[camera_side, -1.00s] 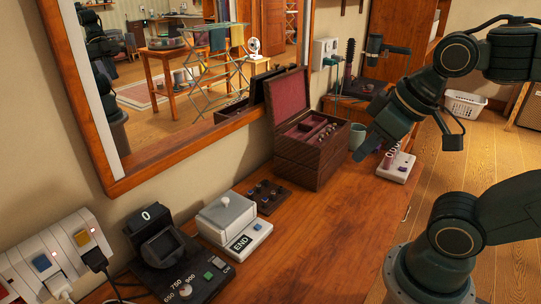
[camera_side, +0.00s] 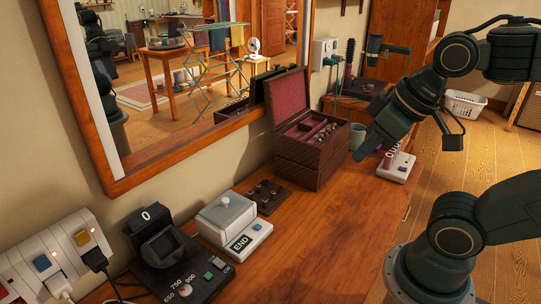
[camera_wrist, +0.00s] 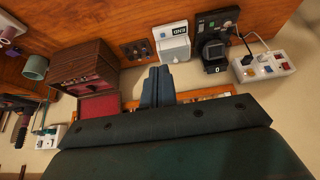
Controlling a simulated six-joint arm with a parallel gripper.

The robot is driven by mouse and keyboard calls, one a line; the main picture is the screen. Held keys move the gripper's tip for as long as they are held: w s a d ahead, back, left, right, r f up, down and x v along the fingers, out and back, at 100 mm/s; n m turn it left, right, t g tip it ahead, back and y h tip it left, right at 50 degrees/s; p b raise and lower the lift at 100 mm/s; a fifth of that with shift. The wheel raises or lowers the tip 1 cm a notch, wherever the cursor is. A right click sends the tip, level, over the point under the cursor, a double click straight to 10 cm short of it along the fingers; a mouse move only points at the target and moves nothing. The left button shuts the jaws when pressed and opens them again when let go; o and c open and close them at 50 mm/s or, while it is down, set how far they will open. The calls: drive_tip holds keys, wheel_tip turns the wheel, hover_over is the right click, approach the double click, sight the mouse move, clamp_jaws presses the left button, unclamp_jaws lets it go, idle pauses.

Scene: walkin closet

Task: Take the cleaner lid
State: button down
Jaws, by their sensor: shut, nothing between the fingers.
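The cleaner (camera_side: 250,244) is a pale grey-white box with an "END" display and a blue button, on the wooden dresser left of the jewelry box. Its grey lid (camera_side: 228,216) with a small knob rests on top of it. My gripper (camera_side: 362,148) is raised over the right part of the dresser, well apart from the lid. Its two fingers (camera_wrist: 158,70) are together and empty.
An open dark wooden jewelry box (camera_side: 312,160) stands between my gripper and the cleaner. A small dark rack (camera_side: 266,197) is beside the cleaner, and a black device with dials (camera_side: 178,268) is left of it. A mug (camera_side: 357,138) is behind my gripper. The front dresser top is clear.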

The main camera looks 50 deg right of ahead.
unclamp_jaws()
idle(0.3)
drive_tip(key=w+a+n+g+y, duration=0.15)
drive_tip(key=w+n, duration=0.55)
drive_tip(key=w, duration=0.9)
drive_tip(key=w+d+f+n+g+y, duration=0.3)
drive_tip(key=w+f+n, duration=0.5)
drive_tip(key=w+f, duration=0.6)
drive_tip(key=shift+w, duration=1.05)
